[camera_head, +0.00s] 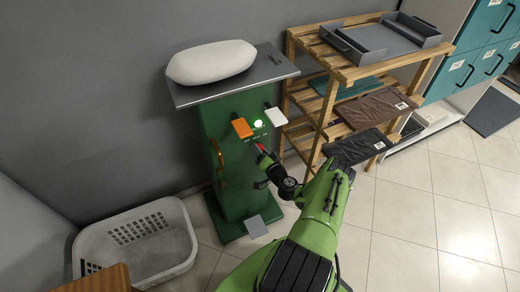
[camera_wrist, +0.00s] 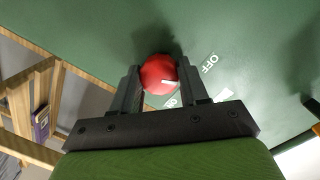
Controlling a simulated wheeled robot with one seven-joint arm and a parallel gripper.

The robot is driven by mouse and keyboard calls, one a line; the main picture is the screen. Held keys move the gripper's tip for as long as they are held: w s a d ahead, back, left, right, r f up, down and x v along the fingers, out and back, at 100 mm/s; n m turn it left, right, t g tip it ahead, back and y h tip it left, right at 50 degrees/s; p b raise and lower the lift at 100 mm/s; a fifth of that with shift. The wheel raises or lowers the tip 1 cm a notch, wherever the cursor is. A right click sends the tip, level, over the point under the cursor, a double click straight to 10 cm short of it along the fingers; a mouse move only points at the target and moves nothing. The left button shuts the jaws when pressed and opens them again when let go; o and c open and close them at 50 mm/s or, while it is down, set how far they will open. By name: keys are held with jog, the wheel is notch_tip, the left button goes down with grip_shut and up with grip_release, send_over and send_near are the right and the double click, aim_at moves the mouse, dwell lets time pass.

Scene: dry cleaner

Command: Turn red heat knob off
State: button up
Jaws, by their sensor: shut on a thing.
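The red heat knob (camera_wrist: 157,76) sits on the front of the green machine (camera_head: 235,163). In the wrist view it has a white pointer mark that lies toward the lower right, between the OFF label (camera_wrist: 211,63) and the ON label (camera_wrist: 172,101); I cannot tell its exact setting. My gripper (camera_wrist: 155,84) has one finger on each side of the knob and is shut on it. In the head view the gripper (camera_head: 262,152) reaches the machine's front, and only a little red shows there.
An orange switch (camera_head: 242,128), a white switch (camera_head: 275,117) and a lit green lamp (camera_head: 258,124) are on the machine's front above my gripper. A wooden rack (camera_head: 318,50) stands to the right. A grey basket (camera_head: 85,244) stands on the floor at left. Tiled floor is clear at right.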

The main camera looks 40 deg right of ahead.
jog(key=shift+n+h+p, duration=0.3)
jog(key=shift+n+p, duration=0.5)
jog(key=shift+n, duration=0.9)
jog(key=shift+f+g, duration=0.1)
jog(key=shift+g, duration=0.2)
jog(key=o, duration=1)
jog(key=shift+o, duration=0.2)
jog(key=p+v, duration=0.6)
jog(key=v, duration=1)
jog(key=shift+a+f, duration=0.1)
jog(key=shift+f, duration=0.05)
